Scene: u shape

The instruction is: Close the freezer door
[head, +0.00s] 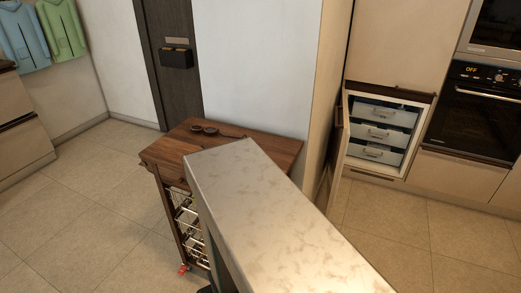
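The freezer (404,101) is built low into the beige cabinets at the right. Its inside is exposed and shows several stacked pale drawers (382,113) with handles. The freezer door (336,154) stands open, hinged at the left side of the compartment and swung out toward me. I see it nearly edge-on beside the white wall, and its lower part is partly hidden behind the marble counter. My gripper is not in view.
A marble-topped counter (265,225) fills the foreground. A wooden cart (240,146) with wire baskets stands behind it. An oven (482,112) is right of the freezer. Tiled floor (395,222) is clear before the freezer; more open floor (85,215) lies left.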

